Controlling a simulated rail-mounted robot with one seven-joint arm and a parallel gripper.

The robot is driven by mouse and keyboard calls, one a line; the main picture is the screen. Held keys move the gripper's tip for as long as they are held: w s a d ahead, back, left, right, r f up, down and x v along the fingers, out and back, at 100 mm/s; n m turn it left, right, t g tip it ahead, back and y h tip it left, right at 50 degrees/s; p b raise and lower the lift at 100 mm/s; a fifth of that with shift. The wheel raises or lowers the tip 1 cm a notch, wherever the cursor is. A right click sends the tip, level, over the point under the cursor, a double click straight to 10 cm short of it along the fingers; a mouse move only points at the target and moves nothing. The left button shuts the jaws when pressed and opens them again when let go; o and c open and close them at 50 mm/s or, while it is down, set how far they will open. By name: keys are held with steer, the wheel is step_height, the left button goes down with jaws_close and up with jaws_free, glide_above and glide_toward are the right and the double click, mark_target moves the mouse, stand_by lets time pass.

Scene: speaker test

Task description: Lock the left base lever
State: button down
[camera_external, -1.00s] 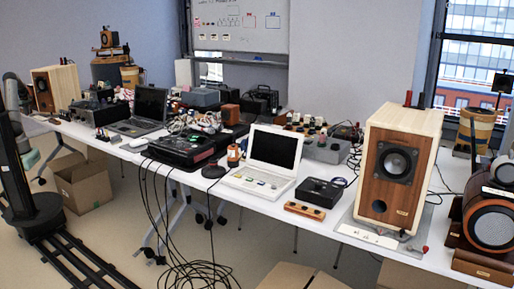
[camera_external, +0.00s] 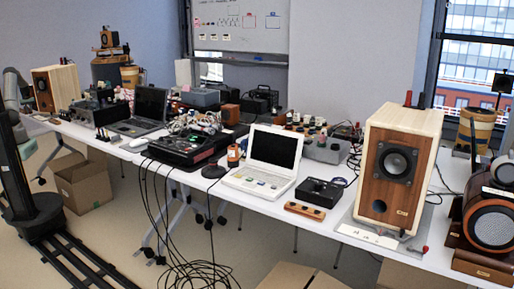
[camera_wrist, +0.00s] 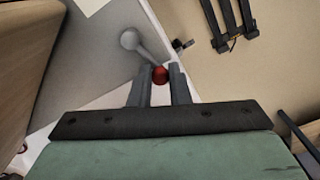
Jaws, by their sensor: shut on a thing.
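In the wrist view, my gripper (camera_wrist: 158,68) has its two grey fingers on either side of the red ball knob (camera_wrist: 160,75) of a base lever and is shut on it. The lever's grey arm (camera_wrist: 147,53) runs up and left from the knob to a round grey pivot (camera_wrist: 129,40) on the grey base plate (camera_wrist: 88,62). A wooden speaker side (camera_wrist: 22,60) stands at the left of this view. In the external view, the left wooden speaker (camera_external: 43,90) stands at the table's far left end, near my arm. My gripper cannot be made out there.
The white table (camera_external: 150,160) carries laptops, black devices and a large right speaker (camera_external: 397,165). Cables hang from its front edge. A cardboard box (camera_external: 82,182) stands on the floor below. Open floor (camera_wrist: 250,80) lies right of the lever in the wrist view.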

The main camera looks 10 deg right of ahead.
steer(key=shift+w+d+f+m+p, duration=0.1)
steer(key=shift+w+d+m+p, duration=0.1)
steer(key=shift+m, duration=0.35)
steer(key=shift+w+d+f+m+p, duration=0.1)
steer(key=shift+m+p, duration=0.1)
steer(key=shift+m, duration=0.35)
steer(key=c, duration=1.4)
jaws_free()
steer(key=shift+o, duration=0.2)
steer(key=shift+r, duration=0.1)
step_height(320, 180, up, 17)
steer(key=p, duration=0.1)
steer(key=shift+r+p, duration=0.15)
steer(key=shift+p, duration=0.15)
steer(key=shift+w, duration=0.1)
